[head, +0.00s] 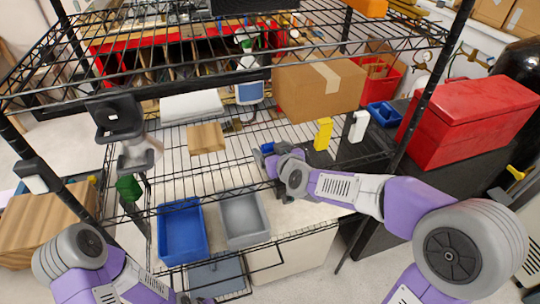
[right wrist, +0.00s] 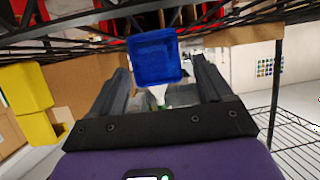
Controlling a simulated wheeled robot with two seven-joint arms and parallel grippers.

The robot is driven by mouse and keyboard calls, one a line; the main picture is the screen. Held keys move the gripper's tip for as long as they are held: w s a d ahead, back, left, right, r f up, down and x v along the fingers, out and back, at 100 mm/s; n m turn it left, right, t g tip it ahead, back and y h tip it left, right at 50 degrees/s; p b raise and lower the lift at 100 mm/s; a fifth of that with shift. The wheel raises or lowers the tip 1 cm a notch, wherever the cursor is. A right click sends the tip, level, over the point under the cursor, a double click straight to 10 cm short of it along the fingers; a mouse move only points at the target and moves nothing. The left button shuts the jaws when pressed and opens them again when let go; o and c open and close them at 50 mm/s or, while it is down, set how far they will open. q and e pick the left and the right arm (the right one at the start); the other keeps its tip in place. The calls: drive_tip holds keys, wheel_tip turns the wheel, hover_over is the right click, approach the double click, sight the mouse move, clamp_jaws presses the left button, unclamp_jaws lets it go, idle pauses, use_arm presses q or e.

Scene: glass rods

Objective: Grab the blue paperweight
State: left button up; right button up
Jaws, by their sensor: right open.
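The blue paperweight (right wrist: 155,57) is a blue block in the right wrist view, in line with the space between my right gripper's fingers. It also shows in the head view as a small blue shape (head: 267,148) on the wire shelf, partly hidden by my gripper. My right gripper (head: 270,163) reaches in over the middle shelf. In the right wrist view my right gripper (right wrist: 160,68) is open, one finger on each side of the block. I cannot tell whether they touch it.
A cardboard box (head: 318,90), yellow block (head: 323,134) and white block (head: 358,126) are nearby. A wooden block (head: 206,138) lies to the left. A blue bin (head: 181,232) and grey bin (head: 243,218) stand in front. The wire shelf above (head: 200,70) and its black posts limit room.

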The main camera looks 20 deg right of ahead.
drive_tip(key=shift+x, duration=0.75)
drive_tip(key=shift+c, duration=0.3)
drive_tip(key=c, duration=1.2)
drive_tip(key=shift+r, duration=0.1)
drive_tip(key=shift+r, duration=0.1)
